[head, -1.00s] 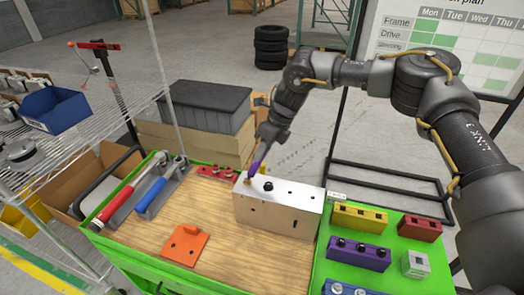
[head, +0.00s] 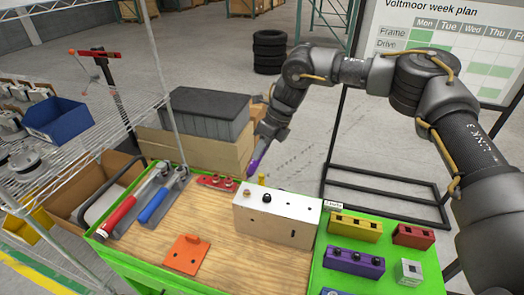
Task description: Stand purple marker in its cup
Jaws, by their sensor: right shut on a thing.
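My right gripper (head: 262,150) reaches in from the upper right and is shut on a slim purple piece, which looks like the purple marker (head: 256,164). The marker is tilted, its lower end down and to the left. It appears above the back left corner of the pale metal block (head: 277,220), apart from the small brown fitting (head: 246,193) on the block's top. A black knob (head: 267,198) stands beside that fitting. I cannot make out a cup for the marker. The fingers are small and partly hidden by the wrist. My left gripper is not in view.
The wooden worktop (head: 222,225) holds an orange plate (head: 187,254), a red holed strip (head: 216,182) and red and blue tools at left. Yellow (head: 355,227), purple (head: 353,262) and red (head: 413,236) blocks stand on the green right side. The front worktop is partly clear.

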